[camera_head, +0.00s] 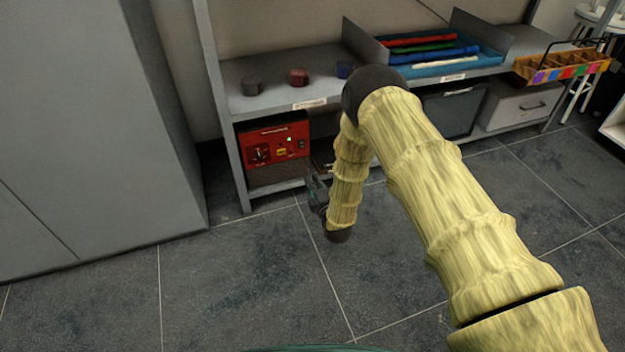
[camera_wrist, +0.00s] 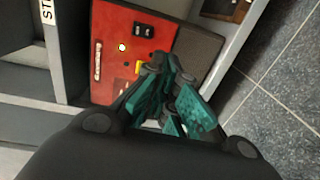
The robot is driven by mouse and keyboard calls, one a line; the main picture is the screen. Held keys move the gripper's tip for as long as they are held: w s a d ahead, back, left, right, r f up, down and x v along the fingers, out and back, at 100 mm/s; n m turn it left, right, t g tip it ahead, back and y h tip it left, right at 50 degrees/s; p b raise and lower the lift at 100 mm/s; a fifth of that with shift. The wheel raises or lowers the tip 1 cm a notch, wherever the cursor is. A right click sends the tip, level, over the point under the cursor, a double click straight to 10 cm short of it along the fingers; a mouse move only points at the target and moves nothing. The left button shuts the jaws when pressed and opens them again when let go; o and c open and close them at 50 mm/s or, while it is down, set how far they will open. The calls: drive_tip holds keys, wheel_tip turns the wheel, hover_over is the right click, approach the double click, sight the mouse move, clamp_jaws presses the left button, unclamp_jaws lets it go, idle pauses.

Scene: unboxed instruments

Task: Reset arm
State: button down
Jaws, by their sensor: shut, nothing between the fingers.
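My gripper (camera_head: 316,194) is at the end of my yellow-sleeved arm, low in front of the shelf unit in the head view. In the wrist view my gripper (camera_wrist: 172,95) has its teal fingers drawn together, with nothing held between them. My gripper appears apart from the box, though the exact gap is hard to tell.
The shelf unit (camera_head: 275,101) holds several small knobs or pucks on top and a blue tray (camera_head: 480,66) with coloured items. A wooden caddy (camera_head: 560,68) stands at the right end. A grey cabinet (camera_head: 90,120) is at left. The tiled floor (camera_head: 235,285) in front is clear.

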drive_tip(key=s+d+f+m+g+h, duration=0.2)
drive_tip(key=s+d+f+m+g, duration=0.3)
drive_tip(key=s, duration=0.7)
drive_tip(key=s+d+f+m+g+h, duration=0.1)
drive_tip(key=s+d+f+m+g, duration=0.2)
drive_tip(key=s+d+f+m, duration=0.55)
drive_tip(key=s+d+r+m+g, duration=0.1)
drive_tip(key=s+r+m+g, duration=0.15)
drive_tip(key=s, duration=0.95)
drive_tip(key=s+d+r+m+g+h, duration=0.1)
drive_tip(key=s+m+g, duration=0.2)
drive_tip(key=s, duration=0.9)
drive_tip(key=s+d+r+m+g, duration=0.1)
drive_tip(key=s+r+m+g, duration=0.15)
drive_tip(key=s, duration=0.85)
wheel_tip(320, 180, up, 36)
drive_tip(key=p, duration=3.6)
drive_tip(key=shift+w+d+g+p, duration=0.2)
drive_tip(key=shift+g+p, duration=0.1)
drive_tip(key=shift+p, duration=0.1)
